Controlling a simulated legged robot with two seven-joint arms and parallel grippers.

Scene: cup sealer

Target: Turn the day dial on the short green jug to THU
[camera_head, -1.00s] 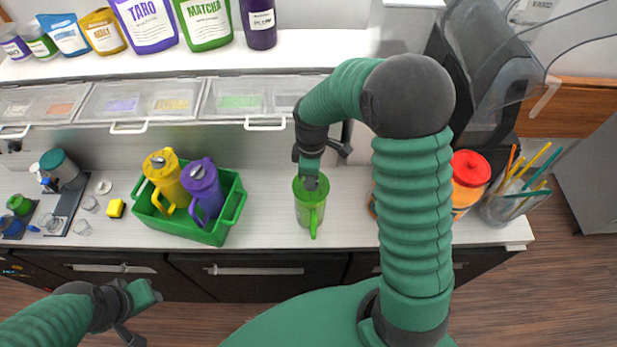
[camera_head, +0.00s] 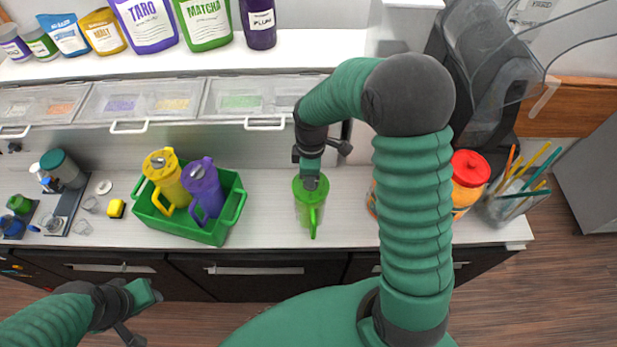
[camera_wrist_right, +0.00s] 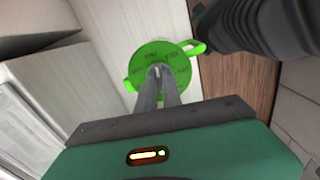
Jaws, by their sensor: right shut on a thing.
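The short green jug (camera_head: 309,212) stands upright on the counter, its handle toward me in the head view. In the right wrist view its green lid (camera_wrist_right: 147,60) shows dark day lettering around the top, too small and blurred to read surely. My right gripper (camera_head: 310,184) points down onto the jug's lid. In the right wrist view the two grey fingers (camera_wrist_right: 158,76) are closed together on the dial at the lid's centre, which they mostly hide. My left gripper (camera_head: 143,312) is at the lower left, away from the jug; its finger gap is unclear.
A green crate (camera_head: 177,226) holding a yellow jug (camera_head: 166,178) and a purple jug (camera_head: 204,190) stands left of the green jug. A red-lidded jar (camera_head: 470,168) and a cup of straws (camera_head: 505,208) stand right. Counter beside the jug is clear.

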